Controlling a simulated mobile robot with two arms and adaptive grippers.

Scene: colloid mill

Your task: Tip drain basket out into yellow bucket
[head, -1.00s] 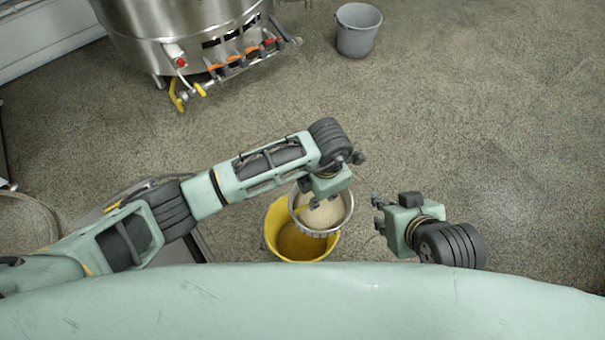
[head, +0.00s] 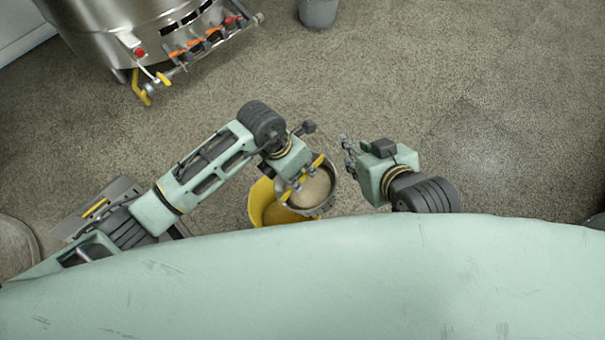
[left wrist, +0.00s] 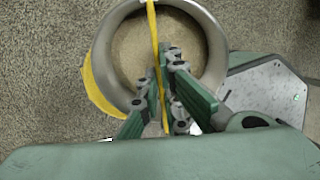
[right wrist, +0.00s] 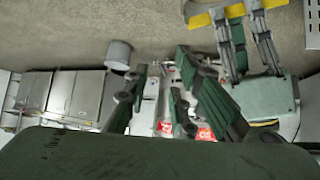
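The drain basket (head: 332,203) is a round metal ring with a beige inside and a yellow handle (head: 304,177). I cannot tell whether the beige is contents or the basket's bottom. My left gripper (head: 300,163) is shut on the handle; the left wrist view shows its fingers (left wrist: 163,88) on the yellow bar across the basket (left wrist: 214,45). The yellow bucket (head: 262,205) is below and left of the basket, partly hidden by it; a sliver shows in the left wrist view (left wrist: 103,92). My right gripper (head: 347,157) is open and empty, just right of the basket.
A steel kettle (head: 95,35) with a valve rail (head: 205,45) stands at the upper left. A grey bucket (head: 318,12) stands at the top. A metal stand (head: 75,222) is at the lower left. The floor to the right is clear.

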